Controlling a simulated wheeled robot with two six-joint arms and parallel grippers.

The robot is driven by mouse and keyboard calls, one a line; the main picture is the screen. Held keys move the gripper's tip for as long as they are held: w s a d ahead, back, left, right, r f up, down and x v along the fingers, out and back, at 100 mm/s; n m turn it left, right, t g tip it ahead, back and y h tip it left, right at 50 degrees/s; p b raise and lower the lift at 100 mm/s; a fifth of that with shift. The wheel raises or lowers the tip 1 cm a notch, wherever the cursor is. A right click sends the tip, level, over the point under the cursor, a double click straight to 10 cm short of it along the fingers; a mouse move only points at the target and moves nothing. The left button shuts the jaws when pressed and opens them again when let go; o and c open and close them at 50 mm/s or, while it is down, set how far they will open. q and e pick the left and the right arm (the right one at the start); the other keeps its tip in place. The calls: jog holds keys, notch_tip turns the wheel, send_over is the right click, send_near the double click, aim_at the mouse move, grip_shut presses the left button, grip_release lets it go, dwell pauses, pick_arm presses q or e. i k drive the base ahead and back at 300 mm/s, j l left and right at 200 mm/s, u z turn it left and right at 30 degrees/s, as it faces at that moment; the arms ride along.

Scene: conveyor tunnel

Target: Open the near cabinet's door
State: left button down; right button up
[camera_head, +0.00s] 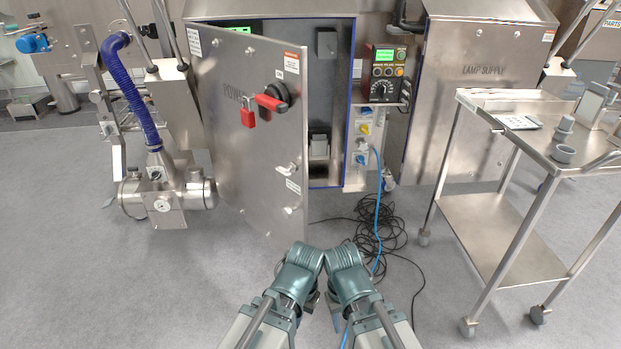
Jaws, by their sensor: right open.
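The near cabinet (338,95) is a steel box with a dark blue edge. Its door (240,130) is hinged at the left and stands ajar, swung out toward me, with the dark interior showing on the right. The door carries a red and black rotary switch (272,98), a red padlock (240,119) and a small metal latch (287,169) near its free edge. My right gripper (335,308) is open, low in front of the door and apart from it. My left gripper (313,301) is beside it, mostly hidden by its wrist. Neither visibly touches the door.
A steel cart (503,222) stands at the right with small grey parts on top. A second cabinet (470,100) marked LAMP SUPPLY is behind it. Black cables (385,235) and a blue cable lie on the floor ahead. A pump with a blue hose (130,85) is at the left.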

aim_at(228, 65)
jog(key=i+l+u, duration=0.15)
jog(key=l, duration=0.85)
jog(key=l+u, duration=0.15)
jog(key=l, duration=0.85)
jog(key=i, duration=0.1)
